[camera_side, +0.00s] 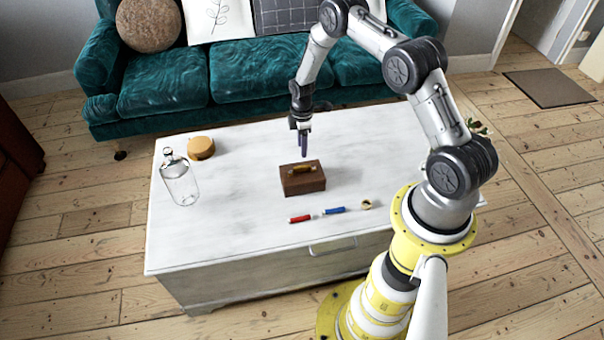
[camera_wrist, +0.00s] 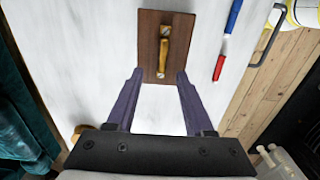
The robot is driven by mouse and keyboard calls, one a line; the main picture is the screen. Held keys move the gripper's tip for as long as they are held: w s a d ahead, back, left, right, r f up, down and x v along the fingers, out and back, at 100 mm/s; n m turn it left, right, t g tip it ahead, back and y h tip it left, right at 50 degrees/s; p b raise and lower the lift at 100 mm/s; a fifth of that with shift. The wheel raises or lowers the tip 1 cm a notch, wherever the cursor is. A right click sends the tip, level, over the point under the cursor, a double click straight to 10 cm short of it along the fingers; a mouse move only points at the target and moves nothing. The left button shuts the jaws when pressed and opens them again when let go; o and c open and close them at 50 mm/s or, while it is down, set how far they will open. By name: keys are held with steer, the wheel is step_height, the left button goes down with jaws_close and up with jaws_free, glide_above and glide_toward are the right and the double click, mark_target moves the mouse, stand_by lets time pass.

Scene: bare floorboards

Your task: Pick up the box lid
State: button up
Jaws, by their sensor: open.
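A brown wooden box (camera_side: 302,182) sits on the white table, and its lid (camera_side: 301,169) with a tan handle is on top. In the wrist view the lid (camera_wrist: 150,47) lies just beyond the fingertips, with its handle (camera_wrist: 162,50) running lengthwise away from me. My gripper (camera_side: 303,150) hangs above the box, fingers pointing down and apart from the lid. In the wrist view my gripper (camera_wrist: 156,80) has its two purple fingers spread wide with nothing between them.
A teal sofa (camera_side: 165,80) stands behind. The table between box and bottle is clear.

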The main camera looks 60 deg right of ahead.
mark_target(302, 166)
step_height(302, 166, down, 3)
steer(key=shift+f, duration=0.2)
steer(key=shift+s+a+f, duration=0.1)
steer(key=shift+a+f, duration=0.05)
steer(key=shift+f, duration=1.2)
steer(key=shift+s+a+f, duration=0.1)
steer(key=shift+a+f, duration=0.05)
steer(key=shift+f, duration=1.2)
jaws_close()
steer(key=shift+w+r, duration=0.1)
